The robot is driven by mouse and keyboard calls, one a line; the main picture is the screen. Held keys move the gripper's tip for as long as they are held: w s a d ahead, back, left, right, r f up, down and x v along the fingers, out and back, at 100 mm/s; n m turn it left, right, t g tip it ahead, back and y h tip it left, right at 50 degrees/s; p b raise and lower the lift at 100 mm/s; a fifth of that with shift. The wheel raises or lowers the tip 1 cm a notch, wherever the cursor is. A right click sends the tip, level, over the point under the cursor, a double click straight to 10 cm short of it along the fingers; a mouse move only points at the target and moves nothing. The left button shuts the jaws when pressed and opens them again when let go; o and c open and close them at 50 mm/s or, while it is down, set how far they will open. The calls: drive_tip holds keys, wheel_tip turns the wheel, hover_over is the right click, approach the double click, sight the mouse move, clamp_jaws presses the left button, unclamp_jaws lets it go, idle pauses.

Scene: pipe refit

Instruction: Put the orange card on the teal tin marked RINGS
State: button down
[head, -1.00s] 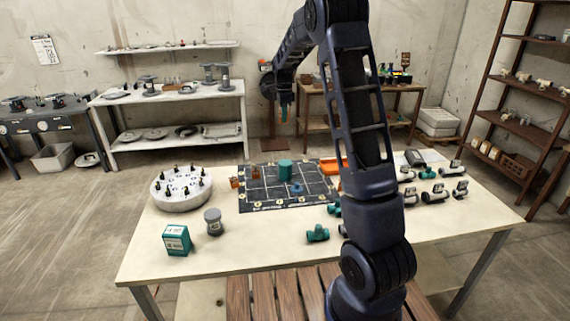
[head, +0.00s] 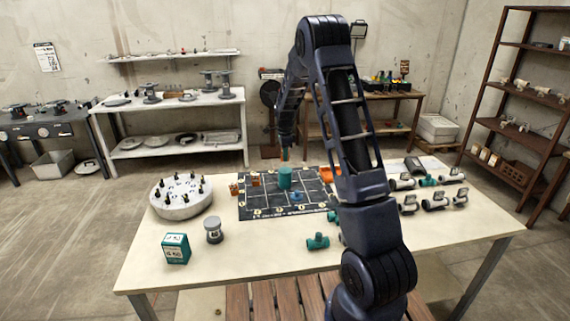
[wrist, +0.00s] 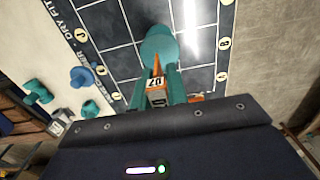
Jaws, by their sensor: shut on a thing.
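My gripper (wrist: 157,88) is shut on the orange card (wrist: 157,64), which shows as a narrow orange wedge with a pale marked part below it between the teal fingers. A teal cylinder (head: 285,178) stands upright on the dark gridded mat; in the wrist view its round top (wrist: 158,42) lies just beyond the card. In the head view my gripper (head: 285,153) is above this cylinder; I cannot tell whether they touch. A teal box-shaped tin (head: 176,248) with a white label stands at the table's front left. I cannot read RINGS on either.
The mat (head: 260,207) also holds a blue piece (head: 297,196) and small orange-brown blocks (head: 255,181). A round grey stand (head: 182,199) and a grey jar (head: 213,230) are on the left. Pipe fittings (head: 433,200) crowd the right. The front middle of the table is fairly clear.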

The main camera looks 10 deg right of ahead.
drive_tip(key=shift+f, duration=2.15)
drive_tip(key=shift+f, duration=0.1)
drive_tip(key=c, duration=1.4)
unclamp_jaws()
